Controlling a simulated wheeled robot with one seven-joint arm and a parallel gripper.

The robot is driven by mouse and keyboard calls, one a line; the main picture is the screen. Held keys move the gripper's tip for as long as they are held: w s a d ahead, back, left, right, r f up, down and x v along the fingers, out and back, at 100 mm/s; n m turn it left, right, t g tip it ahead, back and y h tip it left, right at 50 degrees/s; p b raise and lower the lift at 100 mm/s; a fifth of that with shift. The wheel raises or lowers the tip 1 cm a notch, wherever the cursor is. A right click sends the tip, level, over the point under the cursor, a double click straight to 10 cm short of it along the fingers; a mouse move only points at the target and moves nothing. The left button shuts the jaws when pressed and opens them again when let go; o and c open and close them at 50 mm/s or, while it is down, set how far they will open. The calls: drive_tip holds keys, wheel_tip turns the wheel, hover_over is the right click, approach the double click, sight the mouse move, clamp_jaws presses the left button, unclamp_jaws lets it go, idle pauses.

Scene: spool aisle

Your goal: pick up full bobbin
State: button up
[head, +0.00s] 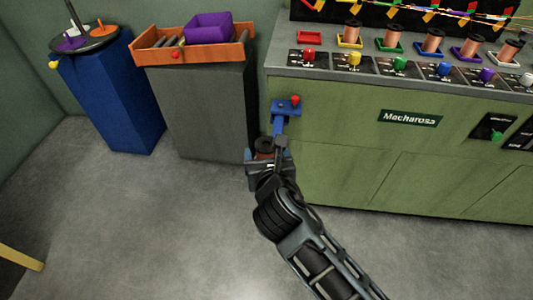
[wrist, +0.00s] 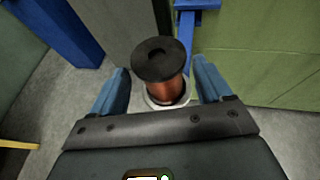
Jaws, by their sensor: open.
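A bobbin wound with copper wire, with a dark top flange (wrist: 160,59), stands between the fingers of my gripper (wrist: 161,72) in the wrist view. The fingers are open, one on each side, with a gap visible on both sides. A pale ring shows at the bobbin's base. In the head view the bobbin (head: 264,146) shows only partly, behind my gripper (head: 268,163). It is beside a blue bracket (head: 279,124) with a red knob on the front of the green machine (head: 345,150). What supports the bobbin underneath is mostly hidden.
Several copper bobbins (head: 434,40) stand in coloured trays along the machine top, behind a row of coloured knobs. A grey cabinet (head: 208,110) carries an orange tray (head: 153,58) with a purple bin (head: 208,27). A blue pedestal (head: 115,95) stands left. The floor in front is clear.

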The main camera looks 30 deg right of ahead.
sight(265, 147)
drive_tip(key=x, duration=0.4)
drive_tip(key=shift+d+f, duration=0.1)
drive_tip(key=shift+d, duration=0.05)
drive_tip(key=c, duration=1.2)
drive_tip(key=shift+c, duration=0.4)
drive_tip(key=shift+r, duration=0.2)
